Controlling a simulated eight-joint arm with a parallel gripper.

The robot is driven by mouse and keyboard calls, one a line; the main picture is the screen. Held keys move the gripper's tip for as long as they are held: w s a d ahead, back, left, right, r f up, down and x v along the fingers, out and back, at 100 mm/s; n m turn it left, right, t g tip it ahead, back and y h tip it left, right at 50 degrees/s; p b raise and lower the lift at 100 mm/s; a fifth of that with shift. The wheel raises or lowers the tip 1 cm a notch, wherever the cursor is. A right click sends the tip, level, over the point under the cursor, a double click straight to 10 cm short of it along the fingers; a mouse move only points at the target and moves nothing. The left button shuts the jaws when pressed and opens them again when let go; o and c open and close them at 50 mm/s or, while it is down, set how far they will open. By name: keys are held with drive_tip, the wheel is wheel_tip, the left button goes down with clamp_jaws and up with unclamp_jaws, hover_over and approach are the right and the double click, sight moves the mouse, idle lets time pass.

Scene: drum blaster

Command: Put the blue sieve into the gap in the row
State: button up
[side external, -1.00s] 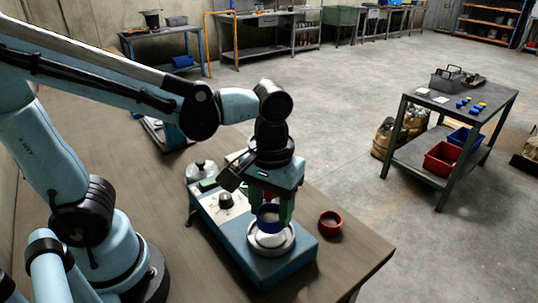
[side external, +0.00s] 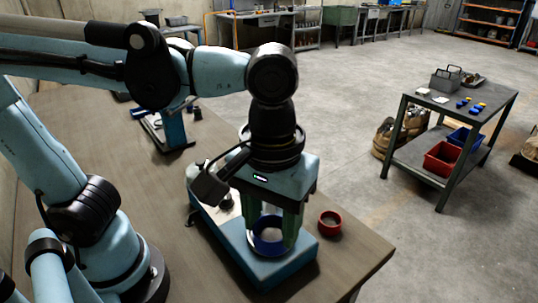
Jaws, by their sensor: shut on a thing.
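The blue sieve (side external: 268,242) is a short ring low between the green fingers of my gripper (side external: 270,232). My gripper is shut on it, directly above the round plate (side external: 251,239) of the teal machine (side external: 266,272). I cannot tell whether the sieve touches the plate. A red ring-shaped sieve (side external: 330,223) stands on the table to the right of the machine. No row with a gap can be made out. My gripper and wrist hide much of the machine's panel.
The wooden table (side external: 95,150) has free room left of the machine. Its right edge lies just beyond the red sieve. A teal stand device (side external: 172,128) stands farther back. A workbench (side external: 455,105) with red and blue bins stands apart on the floor.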

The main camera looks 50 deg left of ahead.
drive_tip(key=w+a+f, duration=0.2)
drive_tip(key=w+f, duration=0.1)
drive_tip(key=w, duration=0.4)
drive_tip(key=w+a+f, duration=0.1)
drive_tip(key=w+f, duration=0.1)
drive_tip(key=w, duration=0.4)
drive_tip(key=w+a+f, duration=0.2)
drive_tip(key=a, duration=0.1)
drive_tip(key=w+a+f, duration=0.5)
drive_tip(key=a, duration=0.2)
drive_tip(key=shift+w+f, duration=0.2)
drive_tip(key=shift+w, duration=0.15)
drive_tip(key=shift+f, duration=2)
drive_tip(key=shift+f, duration=0.1)
drive_tip(key=o, duration=1.1)
